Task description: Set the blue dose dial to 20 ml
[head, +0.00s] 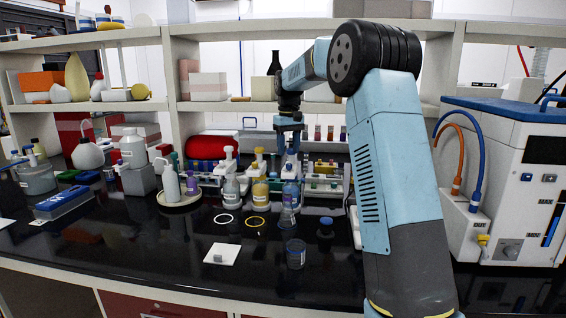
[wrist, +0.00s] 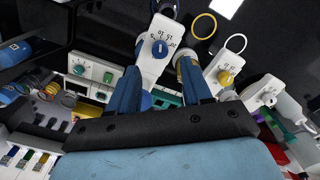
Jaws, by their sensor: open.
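The blue dose dial (wrist: 160,49) is a round knob on a white dispenser head, with scale numbers around it; its setting is too small to read. The dispenser head sits on the blue-labelled bottle (head: 291,194), whose top is partly hidden by my gripper in the head view. My gripper (wrist: 158,68) is open, its two blue fingers pointing at this dispenser head, with the dial just beyond and between the fingertips. I cannot tell whether a finger touches the head. In the head view my gripper (head: 289,143) hangs above the blue-labelled bottle.
A yellow-dial dispenser (head: 260,190) and a white-dial dispenser (head: 231,188) stand close on the left. A clear beaker (head: 296,254) and a white square (head: 222,254) with a small grey block lie in front. Tube racks (head: 325,184) are behind. The front bench is mostly clear.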

